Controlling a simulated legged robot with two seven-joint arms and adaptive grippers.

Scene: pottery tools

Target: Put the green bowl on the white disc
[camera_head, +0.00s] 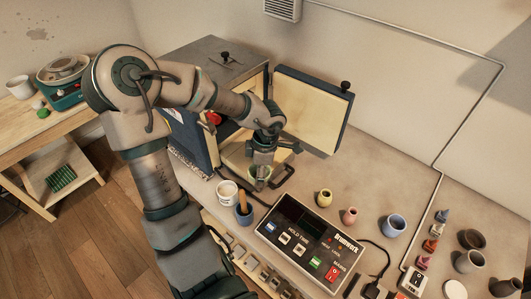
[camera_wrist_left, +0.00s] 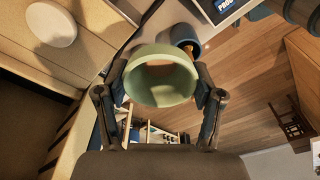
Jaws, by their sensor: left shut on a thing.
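My left gripper (camera_head: 261,168) is shut on the green bowl (camera_head: 259,173), in front of the open kiln at the middle of the head view. In the left wrist view, the pale green bowl (camera_wrist_left: 162,78) sits between the two fingers of my left gripper (camera_wrist_left: 160,92), its round opening toward the camera. A thick white disc (camera_wrist_left: 52,24) lies on a beige surface at the upper left of the wrist view, apart from the bowl. I cannot make out this disc in the head view, where the arm and kiln walls block much of the interior. My right gripper is not in view.
The kiln door (camera_head: 310,108) stands open to the right of my gripper. A white tub (camera_head: 227,192), a blue cup (camera_head: 243,213) with tools and a control box (camera_head: 308,243) stand close in front. Small pots, including a yellow one (camera_head: 324,198), stand to the right.

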